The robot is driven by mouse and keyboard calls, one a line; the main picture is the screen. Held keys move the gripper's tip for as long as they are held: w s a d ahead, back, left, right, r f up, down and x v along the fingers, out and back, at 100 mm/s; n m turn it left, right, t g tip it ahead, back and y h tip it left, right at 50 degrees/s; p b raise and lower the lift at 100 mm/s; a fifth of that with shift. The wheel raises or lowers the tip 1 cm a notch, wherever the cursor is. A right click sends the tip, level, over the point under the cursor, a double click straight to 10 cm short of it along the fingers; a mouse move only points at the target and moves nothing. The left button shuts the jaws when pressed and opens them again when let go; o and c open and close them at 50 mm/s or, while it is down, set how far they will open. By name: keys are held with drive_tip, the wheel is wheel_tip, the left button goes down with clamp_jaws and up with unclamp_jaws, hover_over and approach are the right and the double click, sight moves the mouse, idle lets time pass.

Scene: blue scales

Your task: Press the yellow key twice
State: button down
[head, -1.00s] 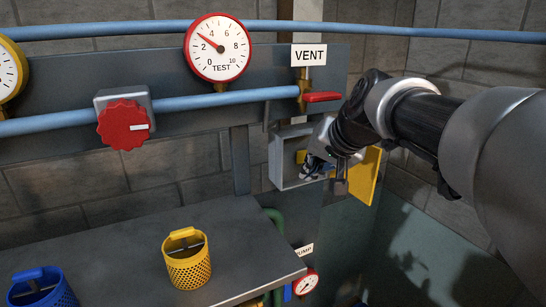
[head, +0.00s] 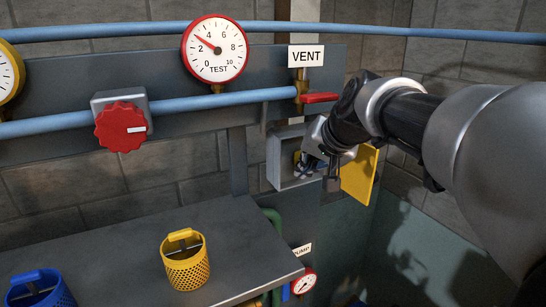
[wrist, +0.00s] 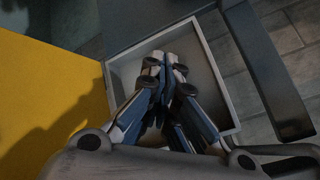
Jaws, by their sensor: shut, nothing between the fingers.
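A grey open box (head: 285,172) is fixed to the wall panel below the VENT sign, its yellow door (head: 359,176) swung open to the right. My gripper (head: 303,163) is shut and empty, with its fingertips at the box opening. The yellow key inside the box is almost wholly covered by the fingers in the head view. In the wrist view the shut fingers (wrist: 166,62) point into the grey box (wrist: 205,62), the yellow door (wrist: 50,100) is at left, and the key is hidden. I cannot tell whether the fingertips touch the key.
A red valve lever (head: 320,98) sits just above the box, close to my arm. A red-rimmed TEST gauge (head: 214,66) and red knob (head: 121,128) are left. A yellow basket (head: 186,268) stands on the grey bench (head: 120,240).

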drive_tip(key=shift+w+a, duration=0.1)
drive_tip(key=shift+w, duration=0.1)
drive_tip(key=shift+s, duration=0.15)
idle(0.5)
drive_tip(key=shift+s+d+b, duration=0.3)
drive_tip(key=shift+s+b, duration=0.1)
drive_tip(key=shift+s, duration=0.2)
drive_tip(key=shift+s+d+b, duration=0.35)
drive_tip(key=shift+s+b, duration=0.05)
drive_tip(key=shift+s, duration=0.35)
drive_tip(key=shift+s+d+b, duration=0.3)
drive_tip(key=shift+s+b, duration=0.1)
drive_tip(key=shift+s, duration=0.4)
drive_tip(key=shift+s+d+b, duration=0.35)
drive_tip(key=shift+s+b, duration=0.05)
drive_tip(key=shift+s, duration=0.35)
drive_tip(key=s+f+n+g+h+b, duration=0.1)
drive_tip(key=s+f+b, duration=0.6)
drive_tip(key=f, duration=0.6)
drive_tip(key=s+f+n+g+b, duration=0.1)
drive_tip(key=s+f+b, duration=0.6)
drive_tip(key=s+f, duration=0.3)
drive_tip(key=s+f+n+g+h+b, duration=0.1)
drive_tip(key=s+f+b, duration=0.6)
drive_tip(key=f, duration=0.9)
drive_tip(key=s+n, duration=0.1)
drive_tip(key=s, duration=0.1)
drive_tip(key=shift+s+f+g+h, duration=0.2)
drive_tip(key=shift+s+g+h, duration=0.1)
drive_tip(key=shift+g, duration=0.1)
